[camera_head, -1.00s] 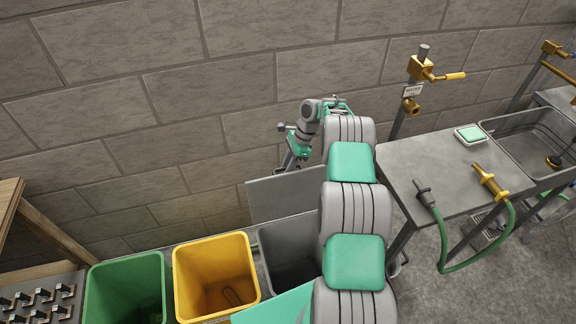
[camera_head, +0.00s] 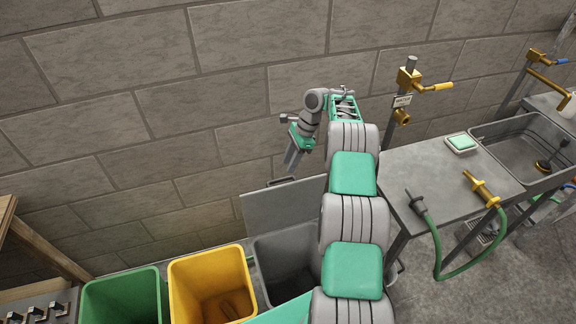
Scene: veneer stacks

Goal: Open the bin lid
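The grey bin (camera_head: 287,268) stands to the right of the yellow bin, partly hidden behind my arm. Its flat grey lid (camera_head: 272,214) stands raised at the bin's back, near the wall, and the dark inside of the bin shows. A small dark handle (camera_head: 281,181) sits at the lid's top edge. My gripper (camera_head: 290,165) points down just above and beside that handle, and looks apart from the lid. Its fingers are small and seen from the side, so whether they are open or shut cannot be told.
An open yellow bin (camera_head: 211,262) and an open green bin (camera_head: 122,283) stand to the left. A grey table (camera_head: 447,165) with a hose nozzle (camera_head: 419,203) and a sink (camera_head: 532,138) are at right. The stone wall (camera_head: 180,130) is close behind the bins.

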